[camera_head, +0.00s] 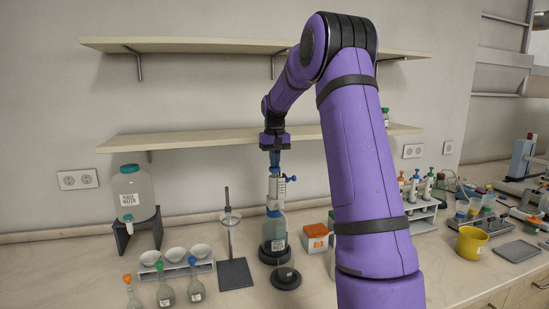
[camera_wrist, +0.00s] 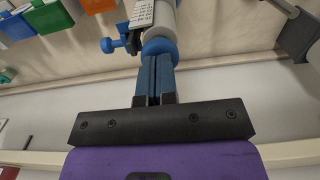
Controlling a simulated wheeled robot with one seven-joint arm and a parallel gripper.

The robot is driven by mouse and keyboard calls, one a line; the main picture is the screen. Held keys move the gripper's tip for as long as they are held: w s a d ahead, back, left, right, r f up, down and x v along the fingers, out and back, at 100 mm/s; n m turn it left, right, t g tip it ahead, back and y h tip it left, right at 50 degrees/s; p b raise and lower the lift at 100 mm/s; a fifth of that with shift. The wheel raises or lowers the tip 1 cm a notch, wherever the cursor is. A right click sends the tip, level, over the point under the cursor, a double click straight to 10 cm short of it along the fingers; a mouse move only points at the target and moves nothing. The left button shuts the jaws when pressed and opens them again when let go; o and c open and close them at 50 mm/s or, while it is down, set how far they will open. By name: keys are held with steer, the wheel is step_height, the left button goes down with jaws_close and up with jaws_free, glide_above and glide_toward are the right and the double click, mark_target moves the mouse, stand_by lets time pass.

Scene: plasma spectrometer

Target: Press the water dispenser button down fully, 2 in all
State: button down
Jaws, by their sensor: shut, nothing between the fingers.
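A bottle-top dispenser (camera_head: 277,188) with a white body and blue parts stands on a clear bottle (camera_head: 273,232) in the middle of the bench. Its blue top (camera_wrist: 160,48) shows in the wrist view, at the far end of my fingers. My gripper (camera_head: 275,163) points straight down over the dispenser, fingers shut together with nothing between them. The fingertips (camera_wrist: 157,62) are at the blue top, touching it or very close; I cannot tell which. How far the top is pressed down is not clear.
A large water jug (camera_head: 132,192) with a tap sits on a stand at left. A retort stand (camera_head: 231,235), small flasks (camera_head: 165,292) and an orange-topped box (camera_head: 317,238) are near the dispenser. A shelf (camera_head: 190,138) runs behind my gripper.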

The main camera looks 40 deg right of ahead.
steer(key=shift+r, duration=2.95)
steer(key=shift+f, duration=0.1)
stand_by(1.6)
steer(key=shift+f, duration=1)
